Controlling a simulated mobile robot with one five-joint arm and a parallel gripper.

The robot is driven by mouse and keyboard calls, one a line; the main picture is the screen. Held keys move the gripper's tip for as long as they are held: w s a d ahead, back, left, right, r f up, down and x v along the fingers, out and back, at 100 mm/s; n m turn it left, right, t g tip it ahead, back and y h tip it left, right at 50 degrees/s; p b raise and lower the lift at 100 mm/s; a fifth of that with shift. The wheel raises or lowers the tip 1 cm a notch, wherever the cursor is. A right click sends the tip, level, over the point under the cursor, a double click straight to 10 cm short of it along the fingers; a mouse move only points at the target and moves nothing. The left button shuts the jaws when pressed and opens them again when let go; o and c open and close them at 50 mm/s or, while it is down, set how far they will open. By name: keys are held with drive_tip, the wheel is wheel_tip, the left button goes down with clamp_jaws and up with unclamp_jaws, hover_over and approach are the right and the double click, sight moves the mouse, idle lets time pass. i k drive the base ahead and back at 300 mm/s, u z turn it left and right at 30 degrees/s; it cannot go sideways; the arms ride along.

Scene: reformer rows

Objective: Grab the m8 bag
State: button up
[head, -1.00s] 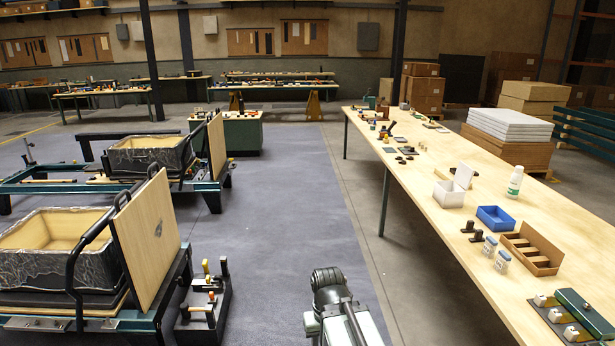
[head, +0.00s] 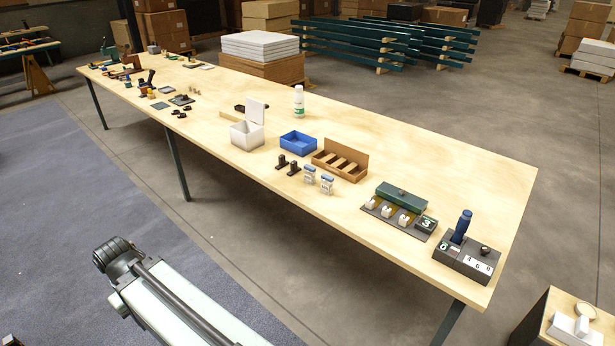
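Part of my arm shows at the lower left, over the floor and apart from the table. My gripper's fingers do not show.
On the table (head: 440,180), a cardboard divider box (head: 340,161), a blue bin (head: 299,142) and two small dark parts (head: 287,165) stand close to the packets. A green-topped fixture (head: 402,203) and a dark block with a blue handle (head: 465,254) are to the right. Floor before the table is clear.

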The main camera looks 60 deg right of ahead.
sight(309, 172)
drive_tip(key=z, duration=0.45)
drive_tip(key=i, duration=2.6)
drive_tip(key=z, duration=0.55)
drive_tip(key=i, duration=0.5)
drive_tip(key=z, duration=0.05)
